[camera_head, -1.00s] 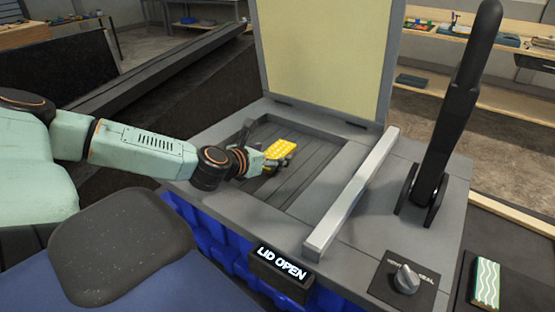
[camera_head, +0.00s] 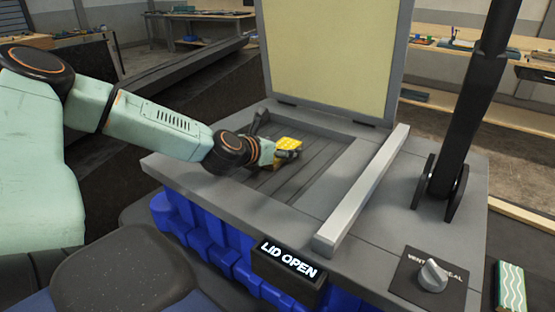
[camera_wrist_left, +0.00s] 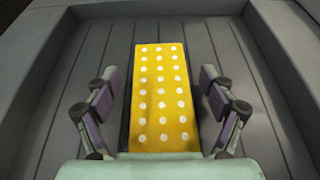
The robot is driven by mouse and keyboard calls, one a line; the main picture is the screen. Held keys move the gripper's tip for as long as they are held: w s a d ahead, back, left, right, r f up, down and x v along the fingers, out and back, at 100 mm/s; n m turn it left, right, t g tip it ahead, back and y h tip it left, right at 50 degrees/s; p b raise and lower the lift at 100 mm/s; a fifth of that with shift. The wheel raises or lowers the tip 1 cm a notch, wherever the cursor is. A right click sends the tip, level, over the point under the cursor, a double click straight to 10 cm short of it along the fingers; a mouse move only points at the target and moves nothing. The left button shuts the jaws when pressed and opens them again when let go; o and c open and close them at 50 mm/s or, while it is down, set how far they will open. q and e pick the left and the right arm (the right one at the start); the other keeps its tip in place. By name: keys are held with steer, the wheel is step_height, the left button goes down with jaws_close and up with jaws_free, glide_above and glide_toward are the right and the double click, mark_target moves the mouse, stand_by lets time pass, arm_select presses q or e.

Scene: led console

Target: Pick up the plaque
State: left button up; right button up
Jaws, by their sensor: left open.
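A yellow plaque with white dots (camera_head: 287,144) lies in the slatted recess of the grey console, partly hidden by my left gripper in the head view. In the left wrist view the yellow plaque (camera_wrist_left: 160,75) runs lengthwise down the middle. My left gripper (camera_head: 277,139) is open over the recess. In the left wrist view its two fingers stand on either side of the plaque, with a gap on each side and nothing held. My right gripper is not in view.
The console's pale yellow lid (camera_head: 335,50) stands open behind the recess. A grey bar (camera_head: 362,190) borders the recess on the right, with a tall black lever (camera_head: 455,125) beyond. A "LID OPEN" display (camera_head: 288,264), knob (camera_head: 432,275) and green wavy-striped block (camera_head: 511,288) are nearer.

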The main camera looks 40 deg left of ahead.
arm_select(q)
steer(key=shift+w, duration=0.15)
steer(key=shift+a+f, duration=0.15)
steer(key=shift+a, duration=0.05)
steer(key=shift+c, duration=0.5)
steer(key=shift+d, duration=0.2)
steer(key=c, duration=1.2)
step_height(320, 180, up, 8)
steer(key=p, duration=0.6)
steer(key=shift+a+r+p, duration=0.1)
steer(key=shift+r+p, duration=0.7)
steer(key=shift+r, duration=0.25)
